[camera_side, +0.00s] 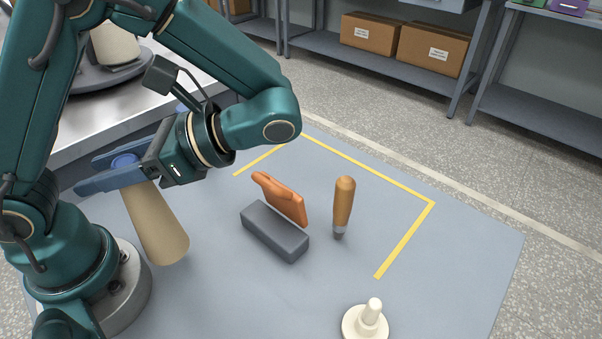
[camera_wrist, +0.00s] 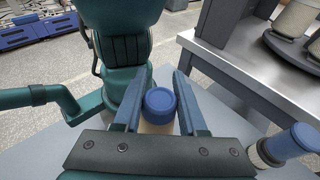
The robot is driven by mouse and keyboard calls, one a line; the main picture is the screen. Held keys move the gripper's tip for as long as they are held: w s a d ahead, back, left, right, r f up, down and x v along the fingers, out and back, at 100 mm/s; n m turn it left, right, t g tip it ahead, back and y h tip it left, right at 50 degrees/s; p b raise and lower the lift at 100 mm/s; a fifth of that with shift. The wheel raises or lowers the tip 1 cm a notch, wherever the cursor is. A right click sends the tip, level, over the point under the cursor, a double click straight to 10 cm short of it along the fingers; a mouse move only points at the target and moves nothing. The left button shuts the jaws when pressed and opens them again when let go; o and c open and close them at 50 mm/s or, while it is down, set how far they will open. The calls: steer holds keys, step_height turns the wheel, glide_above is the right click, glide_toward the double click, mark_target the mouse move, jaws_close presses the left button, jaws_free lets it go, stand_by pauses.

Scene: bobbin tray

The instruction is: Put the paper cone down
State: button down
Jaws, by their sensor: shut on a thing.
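The tan paper cone (camera_side: 160,225) hangs wide end down from my gripper (camera_side: 86,174) at the left of the side view. The gripper's two blue fingers are shut on its narrow blue-capped top. In the wrist view the round blue cap (camera_wrist: 160,101) sits between the fingers of my gripper (camera_wrist: 160,80), and the rest of the cone is mostly hidden below it. The cone leans in the side view. I cannot tell whether its base touches the grey mat (camera_side: 235,300). A cream peg on a round base (camera_side: 366,322) stands at the front of the mat.
A grey block (camera_side: 274,232), an orange object (camera_side: 281,198) and an orange-handled tool (camera_side: 343,205) are on the mat's middle. Yellow tape (camera_side: 405,240) marks a corner. A metal bench (camera_side: 140,95) stands behind with a turntable. A blue-capped cylinder (camera_wrist: 290,143) shows at right in the wrist view.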

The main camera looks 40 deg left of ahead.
steer(key=d+r+n+g+h, duration=0.1)
steer(key=d+r+n+h, duration=0.2)
steer(key=d+n+h, duration=1.5)
steer(key=w+d+r+n+t+h, duration=0.3)
steer(key=w+n+t+h, duration=0.1)
steer(key=w+t+h, duration=0.15)
step_height(320, 180, down, 10)
steer(key=shift+w+a, duration=0.2)
steer(key=shift+w, duration=0.2)
steer(key=shift+c, duration=2.3)
jaws_free()
steer(key=shift+r, duration=0.1)
